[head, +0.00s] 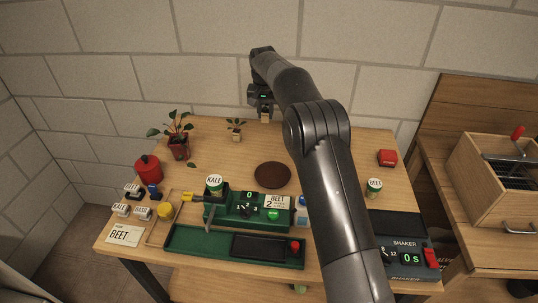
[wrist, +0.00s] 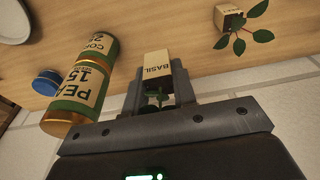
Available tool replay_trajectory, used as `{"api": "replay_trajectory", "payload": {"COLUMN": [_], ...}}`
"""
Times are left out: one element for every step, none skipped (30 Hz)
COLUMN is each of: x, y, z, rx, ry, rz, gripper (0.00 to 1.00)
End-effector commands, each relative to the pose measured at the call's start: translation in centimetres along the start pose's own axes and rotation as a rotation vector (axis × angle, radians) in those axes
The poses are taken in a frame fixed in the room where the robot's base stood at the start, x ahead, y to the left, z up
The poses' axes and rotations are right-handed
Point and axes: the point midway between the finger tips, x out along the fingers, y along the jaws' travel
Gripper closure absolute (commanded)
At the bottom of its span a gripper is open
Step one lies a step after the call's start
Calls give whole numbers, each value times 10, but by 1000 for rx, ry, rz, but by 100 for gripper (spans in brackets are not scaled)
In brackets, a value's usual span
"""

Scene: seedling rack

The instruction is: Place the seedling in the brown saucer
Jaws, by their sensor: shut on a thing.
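My gripper (head: 265,112) is raised at the back of the table, near the wall. In the wrist view my gripper (wrist: 168,92) is shut on a small tan pot labelled BASIL (wrist: 155,64), with green leaves showing between the fingers. The held pot also shows as a small tan piece in the head view (head: 265,116). The brown saucer (head: 272,175) lies on the table, nearer the robot than my gripper, and looks empty. Another small potted seedling (head: 236,136) stands left of my gripper; it also shows in the wrist view (wrist: 230,19).
A larger potted plant (head: 180,150) and a red can (head: 148,168) stand at left. A green device (head: 240,215) with a KALE jar (head: 214,184) is in front of the saucer. A red box (head: 387,158) is at right.

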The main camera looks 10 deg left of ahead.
Motion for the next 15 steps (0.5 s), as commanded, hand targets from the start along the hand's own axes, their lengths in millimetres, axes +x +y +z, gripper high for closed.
{"api": "replay_trajectory", "payload": {"x": [-6, -8, -11, -13, -16, -18, -20, -22, -25, -26, -28, -30, -32, -33, -34], "y": [8, 13, 19, 25, 31, 39, 44, 50, 57, 63, 69, 77, 83, 89, 96], "z": [5, 8, 13, 17, 22, 28, 33, 39, 46, 52, 58, 66, 73, 80, 89], "rx": [0, -1, -3, -3, -3, -3, -4, -5, -5, -5, -5, -5, -5, -5, -4], "ry": [0, 0, 0, 0, 1, 0, 0, 0, 1, 0, 1, 0, 2, 1, 1], "rz": [1, 2, 2, 2, 2, 3, 3, 3, 3, 4, 4, 4, 4, 4, 4], "gripper": [97, 97, 97, 97, 97, 97, 97, 97, 97, 97, 97, 97, 97, 97, 97]}}
